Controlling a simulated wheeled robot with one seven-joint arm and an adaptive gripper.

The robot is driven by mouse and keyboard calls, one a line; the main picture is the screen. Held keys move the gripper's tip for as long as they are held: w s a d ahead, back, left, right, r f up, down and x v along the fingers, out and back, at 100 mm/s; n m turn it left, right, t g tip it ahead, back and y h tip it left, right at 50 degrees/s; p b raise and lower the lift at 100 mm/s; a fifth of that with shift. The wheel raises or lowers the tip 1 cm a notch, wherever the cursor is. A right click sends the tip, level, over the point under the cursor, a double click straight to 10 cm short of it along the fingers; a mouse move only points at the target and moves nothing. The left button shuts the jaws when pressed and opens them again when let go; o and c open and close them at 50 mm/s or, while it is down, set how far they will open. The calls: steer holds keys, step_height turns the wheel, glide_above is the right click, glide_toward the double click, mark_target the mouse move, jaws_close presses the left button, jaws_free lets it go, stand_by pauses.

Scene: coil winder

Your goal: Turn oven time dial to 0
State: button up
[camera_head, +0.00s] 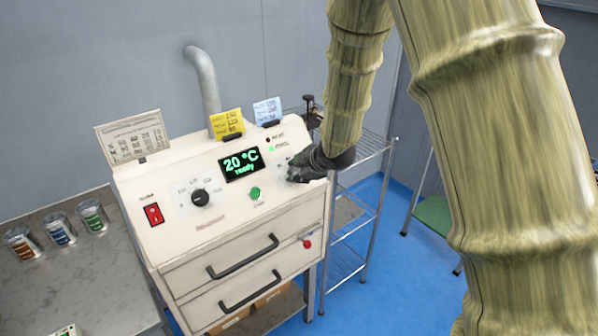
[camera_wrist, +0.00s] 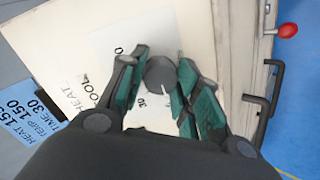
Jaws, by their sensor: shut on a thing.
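The oven is a cream box with a sloped control panel (camera_head: 167,180). Its display (camera_head: 241,164) reads 20 °C and "ready". In the wrist view, the time dial (camera_wrist: 161,72) is a round dark grey knob with a light line on its lower side. A printed 0 (camera_wrist: 118,50) is up and left of it, and a 30 is below left. My gripper (camera_wrist: 162,65) has its green-padded fingers closed on both sides of the dial. In the head view, my gripper (camera_head: 297,170) is at the panel's right end and hides the dial.
Another black dial (camera_head: 200,197), a red switch (camera_head: 153,214) and a green button (camera_head: 255,193) share the panel. Yellow (camera_head: 227,124) and blue (camera_head: 267,111) cards stand on top. Drawers with dark handles (camera_head: 244,258) are below. A wire shelf (camera_head: 352,210) stands right.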

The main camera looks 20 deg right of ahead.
steer(key=o, duration=1)
steer(key=v, duration=1.2)
